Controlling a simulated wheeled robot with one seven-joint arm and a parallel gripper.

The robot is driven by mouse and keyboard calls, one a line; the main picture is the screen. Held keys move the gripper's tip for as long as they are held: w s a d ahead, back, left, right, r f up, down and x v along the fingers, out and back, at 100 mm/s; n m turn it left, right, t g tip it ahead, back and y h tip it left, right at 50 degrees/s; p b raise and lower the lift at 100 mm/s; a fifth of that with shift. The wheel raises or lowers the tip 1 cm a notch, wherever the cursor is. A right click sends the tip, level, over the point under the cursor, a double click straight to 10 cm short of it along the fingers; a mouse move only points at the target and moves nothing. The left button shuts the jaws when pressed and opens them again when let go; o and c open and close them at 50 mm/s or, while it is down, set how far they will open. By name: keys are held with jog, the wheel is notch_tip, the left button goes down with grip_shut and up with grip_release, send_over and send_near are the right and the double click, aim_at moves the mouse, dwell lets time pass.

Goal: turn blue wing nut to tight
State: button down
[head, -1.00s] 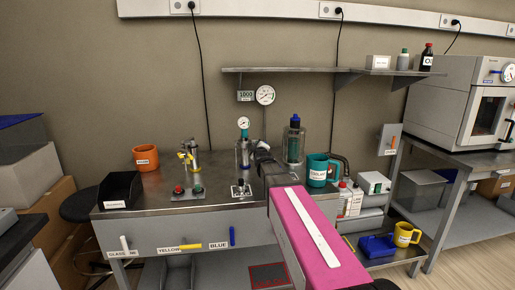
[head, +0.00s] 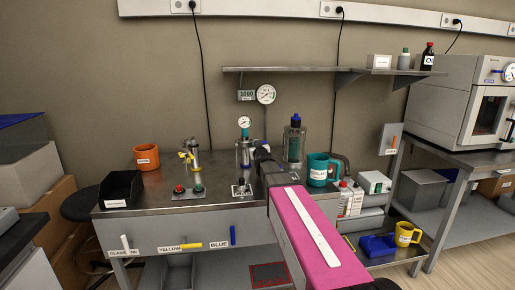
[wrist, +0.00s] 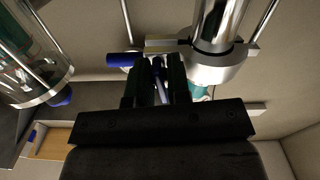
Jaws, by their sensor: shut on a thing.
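The blue wing nut (wrist: 121,60) shows in the wrist view as a blue piece sticking out left of my fingertips, beside a brass-coloured bar (wrist: 165,46) on a metal cylinder (wrist: 220,30). My gripper (wrist: 158,72) is shut on the nut; the fingers hide much of it. A thin rod shows between the fingers. In the head view my gripper (head: 258,152) is at the right side of the metal cylinder (head: 243,153) on the bench, and the nut is hidden there. I cannot tell how tight the nut is.
A glass vessel with a blue cap (head: 293,142) and a teal mug (head: 321,170) stand close right of my gripper. A fixture with a yellow wing nut (head: 186,156) stands to the left. An orange mug (head: 146,157) and black bin (head: 121,188) are farther left. A shelf (head: 310,69) hangs above.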

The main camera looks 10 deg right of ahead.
jog(key=shift+m, duration=0.6)
jog(key=c, duration=1.1)
grip_release()
jog(key=shift+c, duration=0.2)
jog(key=s, duration=0.8)
